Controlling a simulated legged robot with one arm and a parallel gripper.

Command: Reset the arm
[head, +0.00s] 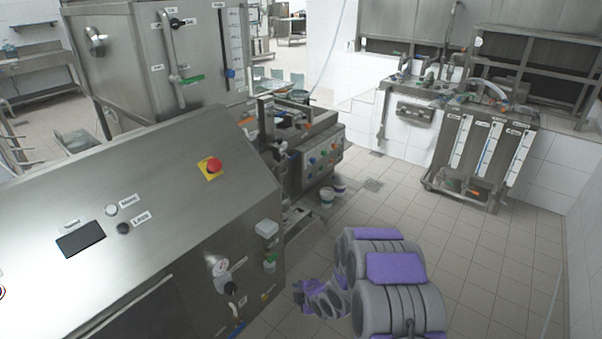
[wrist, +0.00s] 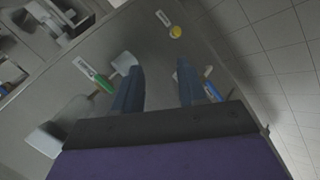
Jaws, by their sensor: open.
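My arm, grey with purple panels, reaches in from the lower right of the head view. My gripper (head: 318,298) is near the lower right side of the steel cup filler machine (head: 130,170). In the wrist view my gripper (wrist: 160,80) shows two dark blue fingers spread apart, with nothing between them.
A red emergency button (head: 213,165) sits on the machine's sloped panel. A steel rack (head: 482,150) stands at the right. The tiled floor (head: 450,235) between is clear.

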